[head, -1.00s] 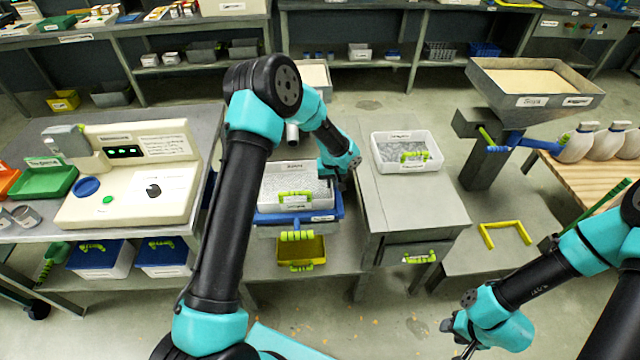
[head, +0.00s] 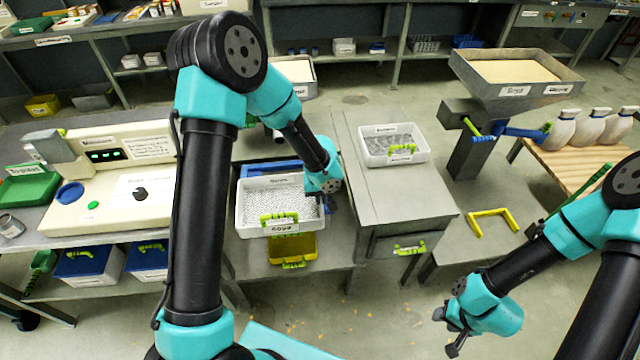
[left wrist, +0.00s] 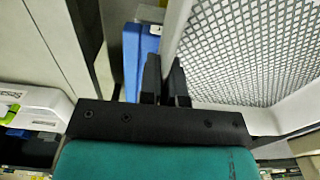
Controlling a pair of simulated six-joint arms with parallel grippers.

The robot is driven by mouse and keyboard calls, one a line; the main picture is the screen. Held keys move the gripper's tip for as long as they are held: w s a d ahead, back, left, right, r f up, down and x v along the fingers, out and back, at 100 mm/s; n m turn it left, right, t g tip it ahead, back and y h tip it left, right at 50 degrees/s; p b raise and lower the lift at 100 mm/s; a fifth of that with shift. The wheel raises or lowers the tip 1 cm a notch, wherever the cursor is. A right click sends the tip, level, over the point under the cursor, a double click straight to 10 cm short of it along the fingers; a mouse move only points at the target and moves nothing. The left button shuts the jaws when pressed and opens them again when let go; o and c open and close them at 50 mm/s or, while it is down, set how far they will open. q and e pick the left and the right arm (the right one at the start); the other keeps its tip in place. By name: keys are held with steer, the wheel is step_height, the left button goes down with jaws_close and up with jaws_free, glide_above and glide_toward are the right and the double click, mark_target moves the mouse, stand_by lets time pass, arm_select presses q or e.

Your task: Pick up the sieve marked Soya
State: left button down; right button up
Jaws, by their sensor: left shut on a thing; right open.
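The sieve marked Soya (head: 256,213) is a white tray with a perforated metal bottom and a green handle above its front label. My left gripper (head: 326,200) is shut on its right rim. In the left wrist view the fingers (left wrist: 166,84) pinch the white rim of the sieve (left wrist: 182,22), with the mesh to their right. The sieve is in front of its blue holder (head: 268,169) and looks raised above it. My right gripper (head: 450,330) is open and empty at the lower right, far from the sieve.
A yellow bin (head: 291,249) is below the sieve. Another white sieve (head: 393,145) sits on the grey cabinet (head: 385,195) to the right. A control panel (head: 112,183) stands on the left bench. A hopper (head: 515,75) stands at the right. The front floor is open.

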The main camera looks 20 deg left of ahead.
arm_select(q)
steer(key=shift+s+d+r, duration=0.1)
steer(key=shift+s+d, duration=0.25)
steer(key=shift+s, duration=0.5)
steer(key=shift+s+d+r, duration=0.1)
steer(key=shift+s+d, duration=0.2)
steer(key=shift+s, duration=0.55)
